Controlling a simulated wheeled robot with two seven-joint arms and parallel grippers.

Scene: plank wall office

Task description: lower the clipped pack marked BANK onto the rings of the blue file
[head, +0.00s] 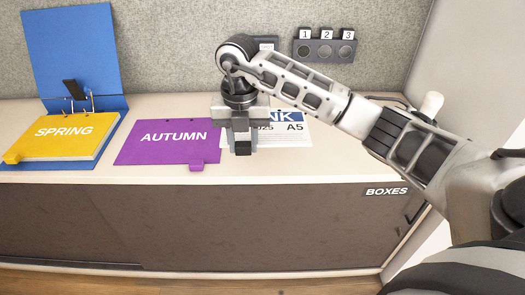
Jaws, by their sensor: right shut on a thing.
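The blue file (72,45) stands open at the far left of the counter, its cover upright. Its rings (92,103) and a black lever (72,88) show at the fold. A yellow pack marked SPRING (60,137) lies on its lower cover. The white and blue pack, of which "NK", "2025" and "A5" show (290,140), is right of centre, partly hidden by my right gripper. My right gripper (241,147) points down and is shut on this pack at its left part. The clip is hidden, and I cannot tell whether the pack touches the counter. My left gripper is out of view.
A purple pack marked AUTUMN (160,142) lies between the blue file and my right gripper. A panel numbered 1, 2, 3 (325,52) is on the grey back wall. The counter front carries a BOXES label (386,191). Bare counter (345,155) shows at the right.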

